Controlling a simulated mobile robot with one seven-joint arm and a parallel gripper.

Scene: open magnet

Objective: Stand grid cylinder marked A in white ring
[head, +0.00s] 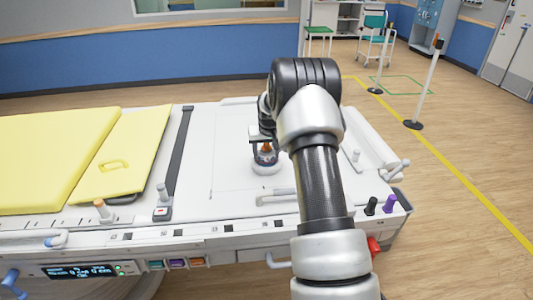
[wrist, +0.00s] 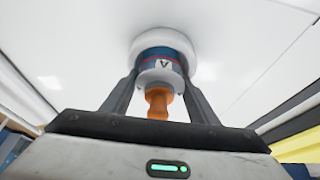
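The grid cylinder (wrist: 160,58) has a blue band with a red line, a white collar with a dark letter mark, and an orange knob (wrist: 157,103). It stands upright with its far end at the white ring (wrist: 187,43); how deep it sits is hidden. In the head view the orange-topped cylinder (head: 265,151) is over the white ring (head: 265,168) on the white table. My gripper (wrist: 160,78) straddles the cylinder from above, one finger on each side. The fingers are clear of the knob and close beside the body; whether they touch it I cannot tell.
The white table (head: 225,170) is clear around the ring. Yellow pads (head: 50,155) lie at the left, beside a dark strap (head: 178,150).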

